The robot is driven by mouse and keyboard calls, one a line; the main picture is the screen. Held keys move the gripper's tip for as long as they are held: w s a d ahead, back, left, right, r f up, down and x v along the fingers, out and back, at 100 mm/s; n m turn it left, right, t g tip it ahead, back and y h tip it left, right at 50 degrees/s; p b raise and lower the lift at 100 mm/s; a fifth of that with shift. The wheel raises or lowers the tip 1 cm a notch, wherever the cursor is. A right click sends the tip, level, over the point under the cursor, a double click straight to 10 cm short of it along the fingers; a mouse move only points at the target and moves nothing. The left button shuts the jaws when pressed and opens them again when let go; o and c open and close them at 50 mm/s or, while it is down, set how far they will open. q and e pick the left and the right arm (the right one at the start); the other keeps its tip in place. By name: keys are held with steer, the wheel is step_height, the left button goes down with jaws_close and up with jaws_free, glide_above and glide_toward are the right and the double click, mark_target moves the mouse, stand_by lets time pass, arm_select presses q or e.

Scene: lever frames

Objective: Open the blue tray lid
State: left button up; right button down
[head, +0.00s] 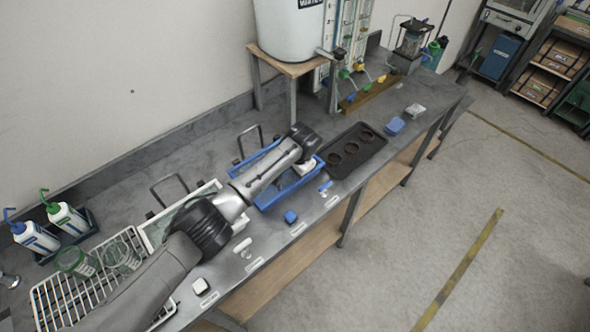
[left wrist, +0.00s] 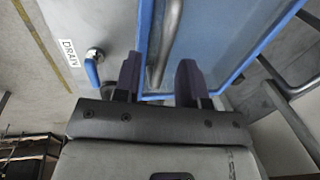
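The blue tray (head: 285,194) stands on the grey bench, mostly covered by my left arm in the head view. Its blue surface also fills the upper right of the left wrist view (left wrist: 230,38). My left gripper (head: 306,166) is at the right end of the tray. In the left wrist view its two dark fingers (left wrist: 158,80) are apart, and a grey metal bar (left wrist: 171,30) shows between them. I cannot tell whether the fingers touch the bar. The lid's seam and most of its top are hidden in the head view. My right gripper is not in view.
A blue lever (left wrist: 92,72) beside a DRAIN label sits near the tray. A black tray with rings (head: 350,150) lies to the right. A white-rimmed tray (head: 148,232) and wire rack (head: 45,295) are left. A thin wire frame (head: 246,130) stands behind.

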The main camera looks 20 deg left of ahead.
arm_select(q)
steer(key=shift+c, duration=0.5)
jaws_close()
